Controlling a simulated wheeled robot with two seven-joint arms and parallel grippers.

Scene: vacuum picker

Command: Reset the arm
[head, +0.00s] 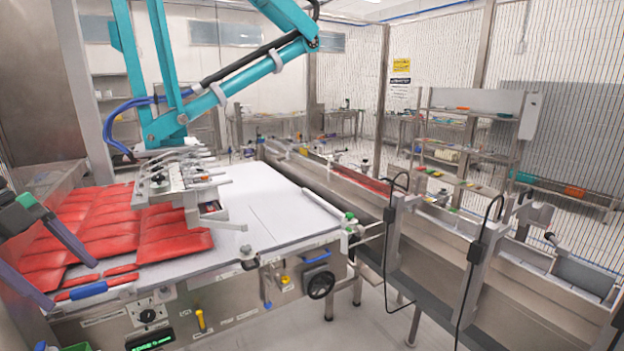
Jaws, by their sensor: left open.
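My left gripper (72,284) comes in at the left edge, dark with a green part. Its two long fingers are spread apart with nothing between them, over the front left corner of the work table. Red flat packs (110,232) lie in rows on the table just beyond it. A teal jointed machine arm (225,90) hangs over the table from above. Its metal picker head (180,183) is low over the right edge of the red packs; I cannot tell whether it touches them. My right gripper is not in view.
The table's white surface (270,205) is bare right of the packs. A long metal conveyor channel (455,240) runs along the right. Shelves (465,140) and mesh fencing stand behind. Grey floor shows in front.

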